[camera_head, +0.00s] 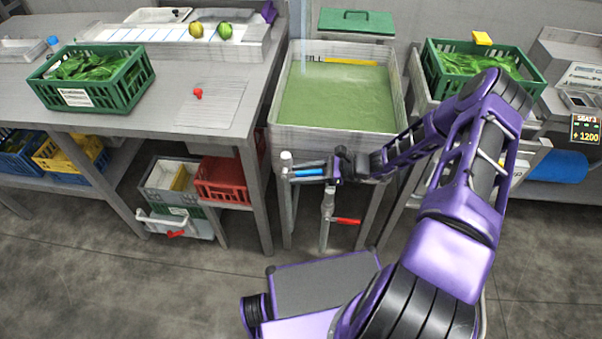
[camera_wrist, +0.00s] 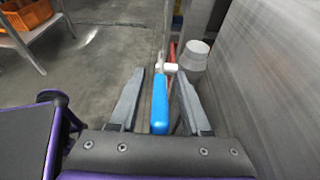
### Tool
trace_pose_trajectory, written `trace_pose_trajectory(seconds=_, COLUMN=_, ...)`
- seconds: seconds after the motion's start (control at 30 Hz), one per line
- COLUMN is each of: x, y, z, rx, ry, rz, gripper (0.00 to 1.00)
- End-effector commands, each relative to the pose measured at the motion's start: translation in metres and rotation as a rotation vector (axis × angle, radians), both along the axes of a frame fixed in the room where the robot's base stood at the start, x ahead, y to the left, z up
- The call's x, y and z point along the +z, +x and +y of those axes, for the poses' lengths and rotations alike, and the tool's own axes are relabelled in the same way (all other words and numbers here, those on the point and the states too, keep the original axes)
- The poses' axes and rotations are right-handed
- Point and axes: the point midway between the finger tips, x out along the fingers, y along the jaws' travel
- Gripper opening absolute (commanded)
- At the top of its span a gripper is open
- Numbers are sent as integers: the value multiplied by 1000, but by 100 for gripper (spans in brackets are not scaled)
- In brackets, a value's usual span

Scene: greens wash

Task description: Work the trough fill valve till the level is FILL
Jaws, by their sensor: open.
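The trough (camera_head: 300,140) stands in the middle of the head view, with green water inside and a yellow strip on its back wall. A valve with a blue lever handle (camera_head: 307,172) sits at its front left, beside a white-capped pipe (camera_head: 287,158). My gripper (camera_head: 325,170) is in front of the trough at the blue handle. In the wrist view the blue handle (camera_wrist: 160,105) lies between the two open fingers, apart from both as far as I can tell. A second valve with a red handle (camera_head: 346,221) is below the trough.
Green crates of leaves stand left (camera_head: 139,72) and right (camera_head: 432,72) of the trough. A red crate (camera_head: 222,180) sits on the lower shelf at left. A small red object (camera_head: 198,93) lies on the left table. The floor in front is mostly clear.

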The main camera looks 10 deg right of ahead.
Motion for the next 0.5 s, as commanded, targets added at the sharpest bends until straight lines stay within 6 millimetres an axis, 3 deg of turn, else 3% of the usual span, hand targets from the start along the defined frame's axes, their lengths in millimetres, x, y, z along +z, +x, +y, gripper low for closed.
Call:
trace_pose_trajectory(seconds=0.27, x=4, y=-3, z=-11, rx=1, ry=0, rz=-2, gripper=48)
trace_pose_trajectory(seconds=0.5, x=20, y=-18, z=-58, rx=-3, ry=-3, rz=-1, gripper=48)
